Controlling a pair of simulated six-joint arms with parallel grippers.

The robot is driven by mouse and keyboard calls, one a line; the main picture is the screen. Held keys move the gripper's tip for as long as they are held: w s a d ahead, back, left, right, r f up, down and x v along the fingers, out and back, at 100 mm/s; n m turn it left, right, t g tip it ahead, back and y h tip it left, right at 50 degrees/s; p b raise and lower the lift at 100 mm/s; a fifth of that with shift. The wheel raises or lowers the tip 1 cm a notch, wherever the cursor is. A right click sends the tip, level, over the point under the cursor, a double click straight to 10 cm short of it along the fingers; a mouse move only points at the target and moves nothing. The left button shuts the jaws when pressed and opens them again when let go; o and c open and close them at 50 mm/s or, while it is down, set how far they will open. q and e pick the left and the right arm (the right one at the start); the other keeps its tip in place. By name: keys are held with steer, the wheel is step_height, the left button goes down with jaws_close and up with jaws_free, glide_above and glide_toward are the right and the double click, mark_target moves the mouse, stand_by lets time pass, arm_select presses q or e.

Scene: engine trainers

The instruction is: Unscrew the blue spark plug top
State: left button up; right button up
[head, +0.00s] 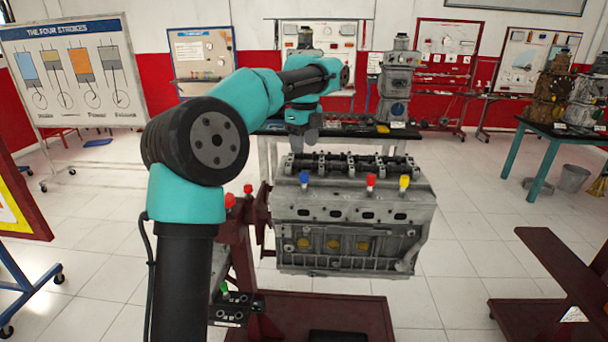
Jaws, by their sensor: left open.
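The engine block (350,215) hangs on a dark red stand in the middle of the head view. The blue spark plug top (305,178) stands upright on the block's near upper edge, towards its left end. A red top (371,181) and a yellow top (404,182) stand on the same edge to its right. My left gripper (307,140) points down above and behind the blue top, apart from it. It is open and looks empty, though its fingers are small and partly hidden. My right gripper is not in view.
Two red knobs (231,200) sit on the stand left of the block. A black-topped table (345,130) with engine parts stands behind the block. Another dark red stand (548,260) is at the lower right. Open tiled floor lies to the right of the block.

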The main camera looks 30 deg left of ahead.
mark_target(304, 173)
arm_select(q)
step_height(304, 173, down, 10)
stand_by(0.4)
steer(key=c, duration=0.9)
